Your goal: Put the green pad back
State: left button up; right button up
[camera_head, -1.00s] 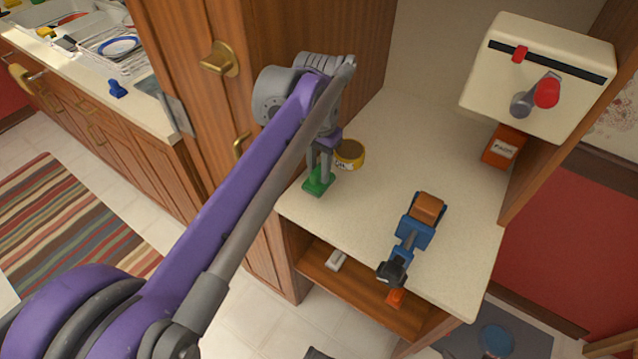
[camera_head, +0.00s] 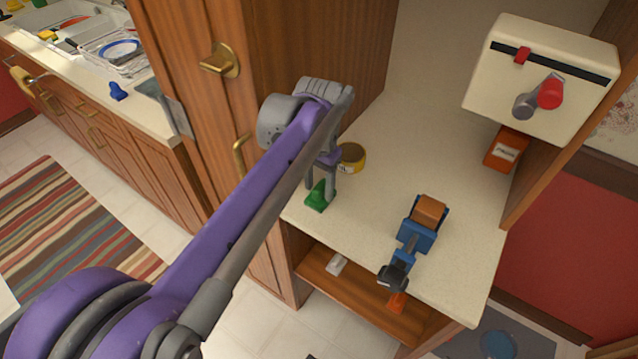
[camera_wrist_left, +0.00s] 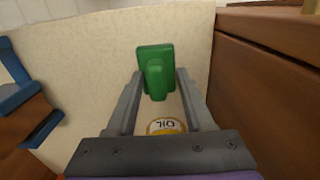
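The green pad (camera_head: 320,197), a flat green block with a raised grip, rests on the pale countertop (camera_head: 370,215) near its front left corner. In the left wrist view the green pad (camera_wrist_left: 155,70) shows between and just beyond the fingertips. My left gripper (camera_head: 321,193) points down over it. Its two fingers stand apart on either side of the raised grip, with small gaps visible in the wrist view (camera_wrist_left: 160,80). My right gripper is not in view.
A yellow oil tin (camera_head: 351,157) stands just behind the left gripper. A blue and orange tool (camera_head: 416,236) lies to the right. A cream box (camera_head: 540,80) and an orange-red box (camera_head: 505,149) are at back right. A wooden cabinet (camera_head: 310,50) rises close on the left.

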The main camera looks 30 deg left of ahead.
aim_at(319, 184)
pick_arm(q)
jog(key=shift+r, duration=0.1)
notch_tip(319, 184, up, 12)
jog(key=p, duration=0.2)
jog(key=s+d+f, duration=0.1)
jog(key=s+f, duration=0.1)
jog(key=f, duration=0.1)
jog(key=s+d+f+t, duration=0.1)
jog(key=s+f, duration=0.2)
jog(key=s+d+f+t, duration=0.1)
jog(key=s+d+f, duration=0.1)
jog(key=f, duration=0.1)
jog(key=shift+s+f, duration=0.2)
jog(key=shift+s, duration=0.15)
jog(key=s+d+f+t, duration=0.3)
jog(key=s+f, duration=0.6)
jog(key=f, duration=0.2)
jog(key=shift+s+f+n, duration=0.35)
jog(key=shift+f+n, duration=0.05)
jog(key=shift+r, duration=0.1)
notch_tip(319, 184, up, 9)
jog(key=w+p, duration=0.1)
jog(key=p, duration=0.7)
jog(key=shift+w, duration=0.3)
